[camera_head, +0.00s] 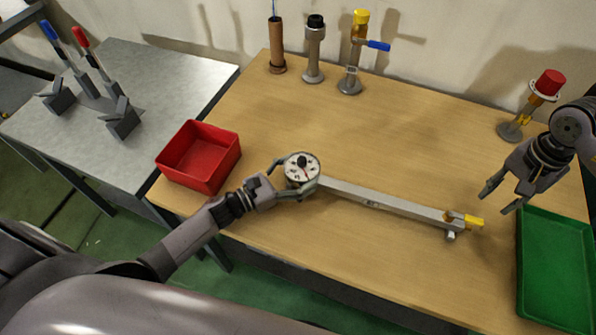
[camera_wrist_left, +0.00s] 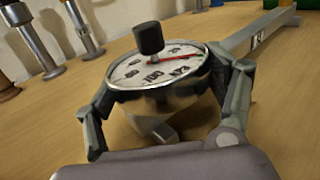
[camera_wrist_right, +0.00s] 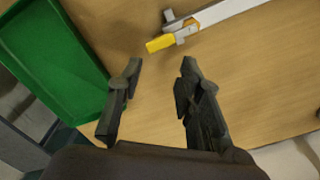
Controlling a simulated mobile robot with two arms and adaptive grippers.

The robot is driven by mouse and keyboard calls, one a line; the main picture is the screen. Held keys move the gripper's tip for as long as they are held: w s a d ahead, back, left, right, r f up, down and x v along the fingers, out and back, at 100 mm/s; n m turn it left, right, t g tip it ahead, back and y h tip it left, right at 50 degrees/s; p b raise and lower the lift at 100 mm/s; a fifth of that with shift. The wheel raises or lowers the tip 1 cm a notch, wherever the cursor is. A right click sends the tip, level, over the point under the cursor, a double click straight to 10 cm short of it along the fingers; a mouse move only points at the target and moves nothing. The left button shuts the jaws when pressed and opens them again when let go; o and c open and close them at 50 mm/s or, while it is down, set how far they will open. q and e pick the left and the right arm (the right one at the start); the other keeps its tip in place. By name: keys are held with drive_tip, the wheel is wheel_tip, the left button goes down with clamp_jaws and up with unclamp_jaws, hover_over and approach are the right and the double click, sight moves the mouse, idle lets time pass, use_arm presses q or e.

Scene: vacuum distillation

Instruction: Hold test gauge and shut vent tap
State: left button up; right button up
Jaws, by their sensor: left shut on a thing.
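The test gauge (camera_head: 302,167) has a round white dial with a black knob and a red needle. It sits at the left end of a long grey bar (camera_head: 385,203) on the wooden table. My left gripper (camera_head: 298,180) is shut around the gauge's body; the left wrist view shows the fingers on both sides of the dial (camera_wrist_left: 157,70). The vent tap (camera_head: 472,221), with a yellow handle, is at the bar's right end; it also shows in the right wrist view (camera_wrist_right: 160,43). My right gripper (camera_head: 500,197) is open and empty, apart from the tap, to its right.
A green tray (camera_head: 556,262) lies at the right edge and a red bin (camera_head: 200,155) at the left. Posts with a blue-handled valve (camera_head: 378,45) stand at the back. A red-capped valve (camera_head: 547,84) stands behind my right arm.

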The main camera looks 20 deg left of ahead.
drive_tip(key=c, duration=0.5)
drive_tip(key=shift+w+d+n+t, duration=0.1)
drive_tip(key=shift+w+n+t, duration=0.2)
drive_tip(key=shift+n, duration=0.3)
clamp_jaws()
drive_tip(key=w+n+t, duration=0.1)
drive_tip(key=n, duration=0.1)
drive_tip(key=w+n+t, duration=0.1)
drive_tip(key=n, duration=0.1)
drive_tip(key=w+n+t, duration=0.1)
drive_tip(key=n, duration=0.1)
drive_tip(key=shift+d+r+n, duration=0.15)
drive_tip(key=shift+d+n, duration=0.15)
